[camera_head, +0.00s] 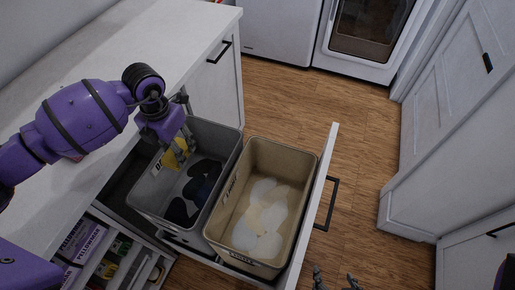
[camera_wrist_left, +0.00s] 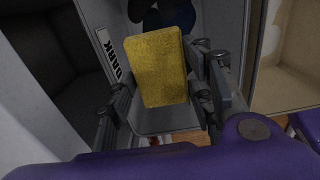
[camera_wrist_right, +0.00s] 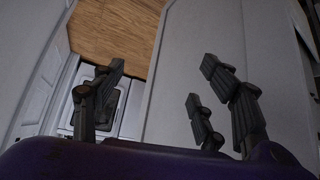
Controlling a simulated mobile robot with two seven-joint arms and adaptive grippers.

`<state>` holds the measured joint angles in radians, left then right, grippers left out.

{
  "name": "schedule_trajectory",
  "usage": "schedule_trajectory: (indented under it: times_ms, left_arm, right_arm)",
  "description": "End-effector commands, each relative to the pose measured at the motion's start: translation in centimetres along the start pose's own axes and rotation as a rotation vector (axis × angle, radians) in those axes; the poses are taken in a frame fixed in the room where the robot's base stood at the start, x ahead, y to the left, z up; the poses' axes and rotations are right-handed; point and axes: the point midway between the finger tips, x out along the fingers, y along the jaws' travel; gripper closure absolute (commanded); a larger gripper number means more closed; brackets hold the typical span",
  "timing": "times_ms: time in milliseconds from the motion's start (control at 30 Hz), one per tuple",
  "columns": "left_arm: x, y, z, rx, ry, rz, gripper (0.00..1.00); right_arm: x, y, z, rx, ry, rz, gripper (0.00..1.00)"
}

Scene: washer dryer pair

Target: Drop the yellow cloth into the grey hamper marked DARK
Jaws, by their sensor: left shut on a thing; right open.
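The yellow cloth (camera_wrist_left: 160,65) is a flat, stiff-looking piece held between the fingers of my left gripper (camera_wrist_left: 165,95). In the head view the cloth (camera_head: 178,154) hangs over the upper left part of the grey hamper (camera_head: 152,206). A DARK label (camera_wrist_left: 113,54) shows on the hamper wall in the left wrist view. Dark clothes (camera_head: 203,182) lie inside this hamper. I cannot tell how far the cloth is below the rim. My right gripper (camera_head: 335,281) is open and empty at the bottom of the head view; its spread fingers show in the right wrist view (camera_wrist_right: 165,100).
A beige hamper (camera_head: 282,155) with pale clothes (camera_head: 262,215) stands right of the grey one in the open drawer (camera_head: 312,205). A white countertop (camera_head: 110,50) lies left. Below it, a shelf (camera_head: 110,255) holds boxes. Wooden floor (camera_head: 365,140) is clear to the right.

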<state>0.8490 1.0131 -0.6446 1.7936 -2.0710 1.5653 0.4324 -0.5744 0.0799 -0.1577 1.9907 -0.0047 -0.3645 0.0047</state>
Motion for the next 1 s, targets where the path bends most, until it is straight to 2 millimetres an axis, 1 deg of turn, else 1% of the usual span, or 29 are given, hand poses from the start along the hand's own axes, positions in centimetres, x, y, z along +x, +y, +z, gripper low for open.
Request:
schedule_trajectory:
  times_ms: [33,200,300,433,667,700,833,1000]
  left_arm:
    - [1.2,-0.1,-0.3,0.000,0.008,-0.003,0.74]
    - [3.4,-0.1,-0.3,0.001,0.009,-0.004,0.74]
    - [4.2,-0.1,-0.3,0.001,0.007,-0.003,0.74]
    - [4.6,-0.1,-0.2,0.002,0.004,-0.002,0.74]
    - [4.4,0.0,-0.1,0.002,0.001,-0.001,0.74]
    - [4.4,0.0,-0.1,0.002,0.001,-0.001,0.47]
    - [4.4,0.0,-0.1,0.002,0.001,-0.001,0.30]
    - [4.4,0.0,-0.1,0.002,0.002,-0.001,0.30]
  right_arm:
    - [0.2,0.0,0.7,-0.001,-0.009,-0.001,0.33]
    - [0.9,-0.1,1.5,-0.007,-0.017,-0.002,0.33]
    - [1.3,-0.1,1.8,-0.011,-0.020,-0.003,0.33]
    - [1.6,-0.2,1.9,-0.011,-0.022,-0.004,0.33]
    - [1.5,-0.2,1.8,-0.007,-0.021,-0.002,0.33]
    - [1.4,-0.2,1.9,-0.007,-0.022,-0.002,0.33]
    - [1.4,-0.2,2.0,-0.007,-0.023,-0.001,0.33]
    - [1.3,-0.1,2.0,-0.006,-0.024,-0.001,0.33]
